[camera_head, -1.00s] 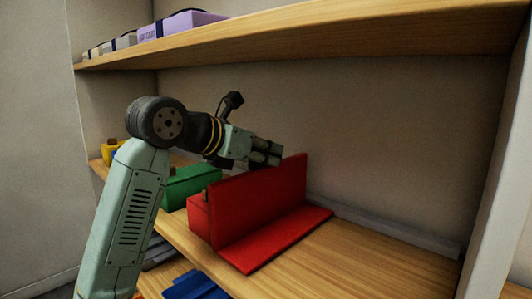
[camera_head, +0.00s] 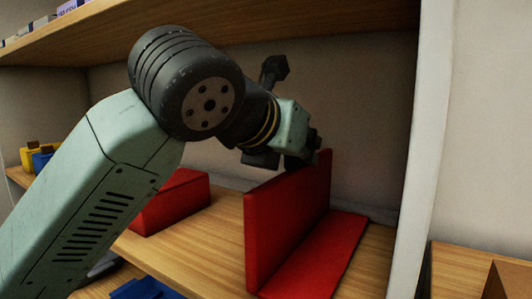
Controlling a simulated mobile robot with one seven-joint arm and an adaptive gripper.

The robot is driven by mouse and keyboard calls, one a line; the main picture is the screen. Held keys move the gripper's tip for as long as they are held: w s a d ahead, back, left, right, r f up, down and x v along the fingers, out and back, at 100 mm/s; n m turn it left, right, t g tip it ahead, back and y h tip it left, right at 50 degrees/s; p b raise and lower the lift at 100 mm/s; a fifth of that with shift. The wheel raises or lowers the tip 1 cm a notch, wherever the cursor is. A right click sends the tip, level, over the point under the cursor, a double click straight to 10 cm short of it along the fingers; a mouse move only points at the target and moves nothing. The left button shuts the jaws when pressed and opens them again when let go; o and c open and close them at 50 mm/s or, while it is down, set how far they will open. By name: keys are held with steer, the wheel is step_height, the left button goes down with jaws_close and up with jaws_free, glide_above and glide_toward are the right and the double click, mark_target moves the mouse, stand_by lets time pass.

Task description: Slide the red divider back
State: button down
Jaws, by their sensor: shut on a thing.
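The red divider (camera_head: 287,222) is an L-shaped piece with an upright panel and a flat base plate. It stands upright on the middle wooden shelf, towards the right end. My gripper (camera_head: 314,150) is at the top edge of the panel, near its far end, and is shut on it. The fingertips are dark and partly hidden by the gripper body and the panel.
A red box (camera_head: 172,204) stands left of the divider, partly behind my arm, with bare shelf (camera_head: 215,235) between them. Yellow and blue items (camera_head: 38,158) are at far left. An upper shelf (camera_head: 270,48) hangs above. A white upright side panel (camera_head: 428,130) closes the right.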

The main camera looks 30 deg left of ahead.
steer(key=shift+s+d, duration=0.1)
steer(key=shift+d, duration=1)
steer(key=c, duration=1.6)
jaws_free()
steer(key=v, duration=1.2)
steer(key=shift+a, duration=0.1)
